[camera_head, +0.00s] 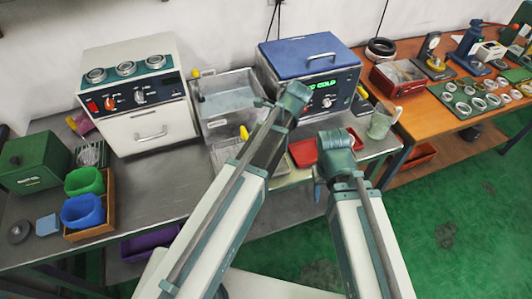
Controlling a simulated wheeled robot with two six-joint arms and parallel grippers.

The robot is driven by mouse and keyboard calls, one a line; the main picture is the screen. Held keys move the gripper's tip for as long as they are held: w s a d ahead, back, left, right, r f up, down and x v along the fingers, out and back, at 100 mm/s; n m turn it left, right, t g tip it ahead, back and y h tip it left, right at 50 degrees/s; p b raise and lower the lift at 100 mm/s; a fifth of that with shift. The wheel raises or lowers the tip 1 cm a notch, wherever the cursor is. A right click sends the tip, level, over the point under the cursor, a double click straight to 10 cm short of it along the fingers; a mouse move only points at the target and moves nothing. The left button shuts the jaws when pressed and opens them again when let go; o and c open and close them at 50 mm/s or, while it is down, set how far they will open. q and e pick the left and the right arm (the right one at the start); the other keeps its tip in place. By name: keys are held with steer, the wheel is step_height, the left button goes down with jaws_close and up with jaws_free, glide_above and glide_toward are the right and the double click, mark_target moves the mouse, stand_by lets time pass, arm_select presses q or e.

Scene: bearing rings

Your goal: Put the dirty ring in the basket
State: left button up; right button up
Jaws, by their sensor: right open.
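Three pale metal rings (125,69) sit in a row on top of the white machine at the left. I cannot tell whether any of them is dirty. A wire-mesh container (92,154), perhaps a basket, stands between the green box and the white machine. My left arm crosses the bench middle; its gripper is largely hidden by the arm and its jaws cannot be made out. My right gripper (318,190) is partly hidden behind my right arm, low by the bench's front edge, near a red tray (305,151). It is open, and I see nothing in it.
A clear bin (228,100) stands between the white machine (140,105) and a blue-lidded machine (310,75). Green and blue cups (84,181) sit in a wooden tray. A glass jug (381,122) stands at right. Several rings lie on a board (478,98).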

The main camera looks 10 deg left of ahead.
arm_select(q)
step_height(320, 180, down, 5)
steer(key=b, duration=0.4)
steer(key=shift+r+b, duration=0.2)
steer(key=shift+b, duration=0.15)
steer(key=shift+r, duration=0.15)
steer(key=o, duration=0.9)
steer(key=shift+f, duration=0.2)
steer(key=o, duration=0.3)
steer(key=shift+o, duration=0.2)
steer(key=shift+r, duration=0.1)
